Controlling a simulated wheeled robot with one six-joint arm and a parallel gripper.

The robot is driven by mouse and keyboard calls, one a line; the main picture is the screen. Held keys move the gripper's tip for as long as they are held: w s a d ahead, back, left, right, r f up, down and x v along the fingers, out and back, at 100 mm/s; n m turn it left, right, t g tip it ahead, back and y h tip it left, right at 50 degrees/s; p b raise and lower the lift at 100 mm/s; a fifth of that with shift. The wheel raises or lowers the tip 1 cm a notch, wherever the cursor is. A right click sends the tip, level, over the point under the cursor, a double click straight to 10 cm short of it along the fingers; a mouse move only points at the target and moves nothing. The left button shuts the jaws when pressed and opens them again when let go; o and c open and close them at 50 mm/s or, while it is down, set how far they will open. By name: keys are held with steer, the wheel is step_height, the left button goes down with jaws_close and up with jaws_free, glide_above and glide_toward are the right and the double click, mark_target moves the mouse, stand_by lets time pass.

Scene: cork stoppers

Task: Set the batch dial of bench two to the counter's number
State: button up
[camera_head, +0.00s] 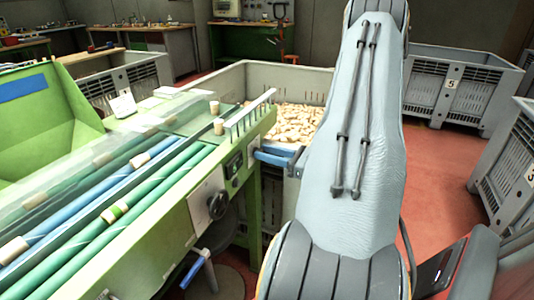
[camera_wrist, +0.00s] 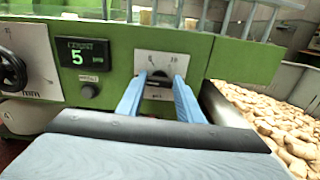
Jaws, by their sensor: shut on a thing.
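My gripper (camera_wrist: 158,80) has its two blue fingers around the dark knob of a dial (camera_wrist: 154,60) on the green bench front, shut on it. The dial has a pale plate with a scale; 0 and 10 can be read, but the fingers hide most of the knob and its pointer setting. Left of it, the counter (camera_wrist: 77,55) shows a green 5, with a small black button below. In the head view, my gripper (camera_head: 273,157) reaches the end of the green bench (camera_head: 150,240) from the right.
A black handwheel (camera_wrist: 10,70) on a pale mm plate sits left of the counter. A large bin (camera_head: 240,82) full of cork stoppers stands beyond my arm.

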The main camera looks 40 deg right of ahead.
steer(key=m+p, duration=0.3)
steer(key=m, duration=0.2)
steer(key=shift+d, duration=0.1)
steer(key=m+p, duration=0.2)
steer(key=m, duration=0.4)
steer(key=shift+d+f, duration=0.1)
steer(key=shift+d, duration=0.05)
steer(key=shift+w+m, duration=0.1)
steer(key=shift+m, duration=0.2)
steer(key=o, duration=1.1)
steer(key=shift+b+v, duration=0.45)
steer(key=shift+v, duration=3.5)
